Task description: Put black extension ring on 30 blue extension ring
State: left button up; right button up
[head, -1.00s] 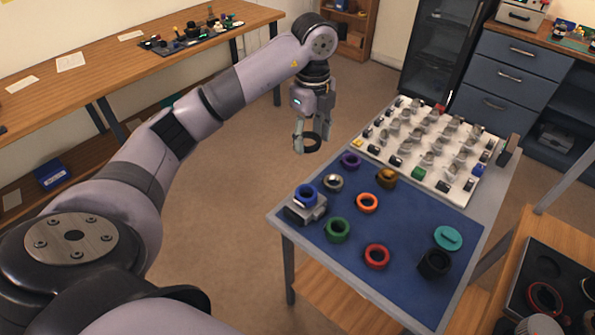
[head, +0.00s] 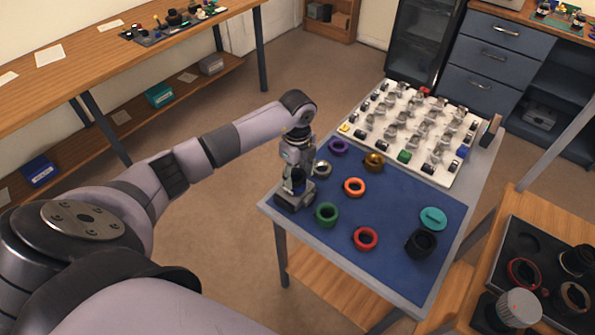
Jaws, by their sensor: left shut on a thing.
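My left gripper (head: 296,181) points down at the near left corner of the blue mat, shut on the black extension ring (head: 297,174), which shows as a small dark shape between the fingers. It is directly above the grey block (head: 291,203) that carries the blue extension ring. The gripper and the black ring hide most of the blue ring. I cannot tell whether the two rings touch. My right gripper is not in view.
On the blue mat (head: 390,205) stand green (head: 326,214), red (head: 365,239), orange (head: 354,187), purple (head: 338,146), silver (head: 323,169) and brass (head: 373,162) rings, a teal disc (head: 433,218) and a black part (head: 421,243). A white rack (head: 398,138) fills the table's back.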

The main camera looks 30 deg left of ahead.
aim_at(298, 177)
pick_arm(q)
jog(key=shift+f, duration=0.2)
jog(key=o, duration=1.2)
jog(key=shift+r, duration=0.2)
jog(key=shift+w+r, duration=0.1)
jog(key=shift+r, duration=0.15)
notch_tip(298, 177, up, 12)
jog(key=b, duration=0.3)
jog(key=shift+f, duration=0.25)
